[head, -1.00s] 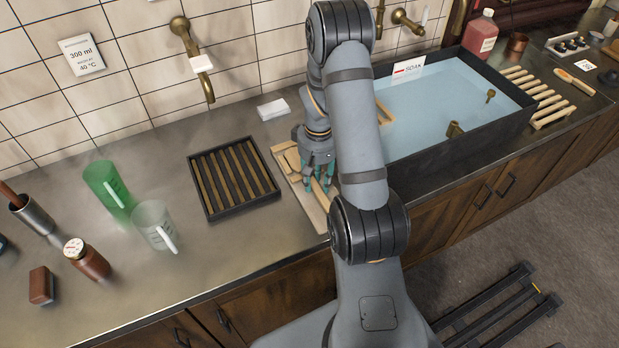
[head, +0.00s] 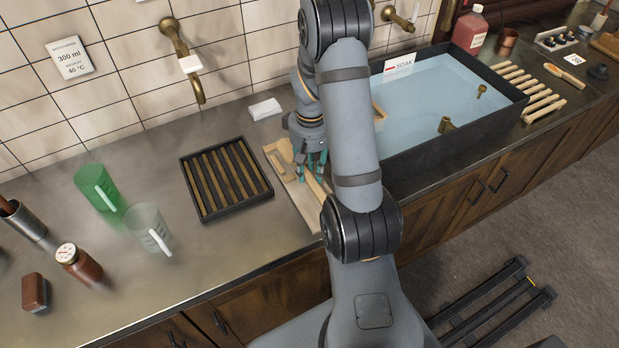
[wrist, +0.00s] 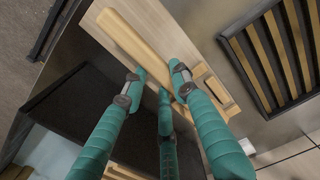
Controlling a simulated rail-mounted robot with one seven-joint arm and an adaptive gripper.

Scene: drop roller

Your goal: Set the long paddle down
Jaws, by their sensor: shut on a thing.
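The long paddle (wrist: 133,43) is pale wood with a rounded handle, and in the wrist view its handle runs in between my fingers. My gripper (wrist: 160,86) has teal fingers closed around it. Their tips hide part of the paddle. In the head view my gripper (head: 309,170) is low over a pale wooden board (head: 305,208) on the counter, and the paddle is mostly hidden by the fingers. I cannot tell whether the paddle touches the board. A smaller wooden frame-like piece (head: 281,160) lies on the board, left of my fingers.
A dark slatted rack (head: 187,187) is left of the board. A water-filled soak basin (head: 455,152) is to the right. A green jug (head: 98,188) and a clear jug (head: 149,230) stand farther left. Bare counter lies between the rack and the front edge.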

